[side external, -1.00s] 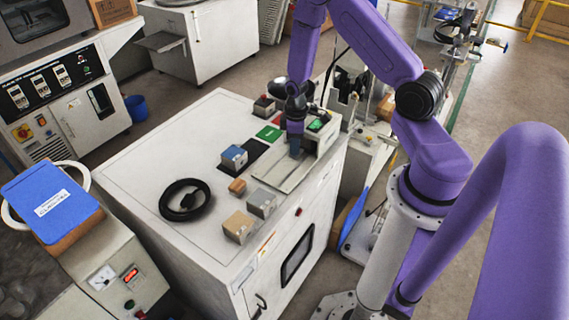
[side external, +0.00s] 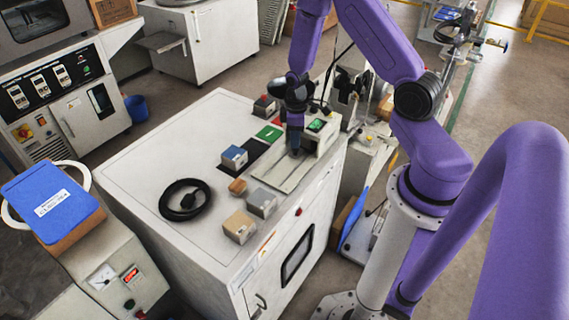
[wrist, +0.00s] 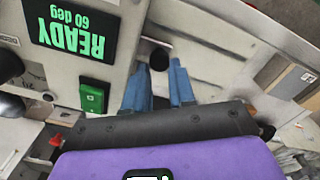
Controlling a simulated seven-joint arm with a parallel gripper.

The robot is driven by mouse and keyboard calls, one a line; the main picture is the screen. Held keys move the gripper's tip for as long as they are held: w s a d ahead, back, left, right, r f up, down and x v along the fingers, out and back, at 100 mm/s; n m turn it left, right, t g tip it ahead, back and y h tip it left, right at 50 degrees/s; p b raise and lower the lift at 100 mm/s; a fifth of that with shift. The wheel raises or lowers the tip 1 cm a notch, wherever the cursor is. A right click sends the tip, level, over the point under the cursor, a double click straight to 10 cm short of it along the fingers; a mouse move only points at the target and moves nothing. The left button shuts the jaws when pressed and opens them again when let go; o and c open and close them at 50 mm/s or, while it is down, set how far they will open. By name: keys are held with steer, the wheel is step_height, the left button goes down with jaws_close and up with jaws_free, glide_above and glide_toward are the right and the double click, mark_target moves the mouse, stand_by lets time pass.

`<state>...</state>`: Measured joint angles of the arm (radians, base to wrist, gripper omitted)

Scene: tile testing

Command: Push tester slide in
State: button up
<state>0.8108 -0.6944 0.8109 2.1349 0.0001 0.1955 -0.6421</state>
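The tester (side external: 325,138) is a light box at the right edge of the white cabinet top. Its display reads READY, 60 deg (wrist: 75,30) in the wrist view, with a green button (wrist: 94,97) beside it. The flat grey slide (side external: 280,177) lies in front of it. A black round knob (wrist: 158,56) shows just at and beyond my fingertips. My gripper (side external: 295,150) points down beside the tester's front. In the wrist view its two blue fingers (wrist: 160,72) are apart; whether they touch the knob is unclear. The slide's inner end is hidden.
Near the slide on the cabinet (side external: 125,160) are a blue-topped block (side external: 234,157), a grey block (side external: 262,202), tan blocks (side external: 239,227) and a green pad (side external: 269,133). A coiled black cable (side external: 186,199) lies left. The cabinet's left side is clear.

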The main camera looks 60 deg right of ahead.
steer(key=shift+o, duration=1.1)
steer(key=shift+d+r, duration=0.2)
steer(key=shift+r, duration=0.5)
steer(key=shift+o, duration=0.2)
steer(key=shift+r, duration=1.05)
steer(key=shift+a, duration=0.1)
